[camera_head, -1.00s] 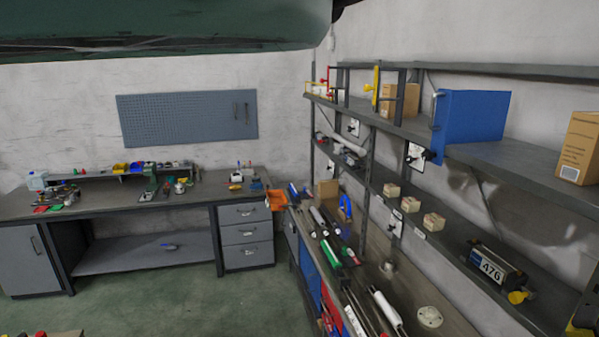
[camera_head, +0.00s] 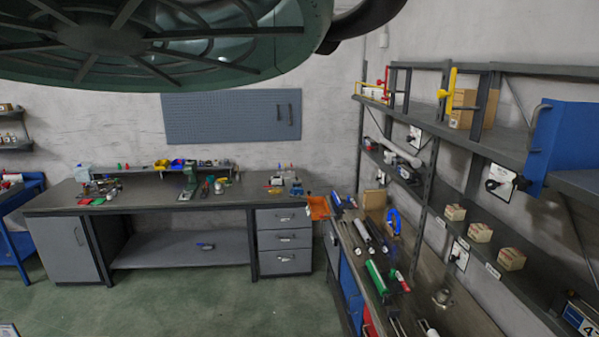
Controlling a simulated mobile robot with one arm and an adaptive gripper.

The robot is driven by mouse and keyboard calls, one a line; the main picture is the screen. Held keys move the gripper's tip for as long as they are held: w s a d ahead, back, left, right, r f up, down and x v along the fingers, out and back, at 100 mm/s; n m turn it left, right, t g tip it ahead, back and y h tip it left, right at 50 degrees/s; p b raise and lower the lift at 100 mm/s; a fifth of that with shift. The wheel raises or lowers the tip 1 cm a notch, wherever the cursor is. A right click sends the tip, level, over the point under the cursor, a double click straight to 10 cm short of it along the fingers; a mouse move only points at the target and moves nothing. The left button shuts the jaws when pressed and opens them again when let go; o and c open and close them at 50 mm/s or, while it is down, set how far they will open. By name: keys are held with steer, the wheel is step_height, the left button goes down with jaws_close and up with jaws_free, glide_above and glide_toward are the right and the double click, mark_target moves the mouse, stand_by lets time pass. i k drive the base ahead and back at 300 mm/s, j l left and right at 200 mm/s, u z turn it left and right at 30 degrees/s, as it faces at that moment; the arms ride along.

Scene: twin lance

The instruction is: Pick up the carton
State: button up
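A brown cardboard carton (camera_head: 464,108) stands on the upper shelf at the right, partly hidden behind a shelf post. A smaller brown carton (camera_head: 374,199) stands at the back of the right workbench. Several small beige boxes (camera_head: 479,233) sit on the shelf below. I cannot tell which of these is the task's carton. My gripper is not in view.
A workbench (camera_head: 150,197) with tools runs along the back wall, with drawers (camera_head: 284,240) at its right end. A blue case (camera_head: 575,140) is on the upper right shelf. Green floor (camera_head: 220,300) is clear in front. A large green round thing (camera_head: 150,40) hangs overhead.

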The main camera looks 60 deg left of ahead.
mark_target(373, 200)
steer(key=i+j+u, duration=0.3)
steer(key=j+u, duration=0.15)
steer(key=i+j+u, duration=0.8)
steer(key=u, duration=0.15)
steer(key=i+j+u, duration=0.2)
steer(key=i+u, duration=0.25)
steer(key=i, duration=1.9)
steer(key=i+j+z, duration=0.2)
steer(key=i, duration=0.25)
steer(key=i+j+z, duration=0.15)
steer(key=i, duration=0.25)
steer(key=i+j+z, duration=0.2)
steer(key=i, duration=0.2)
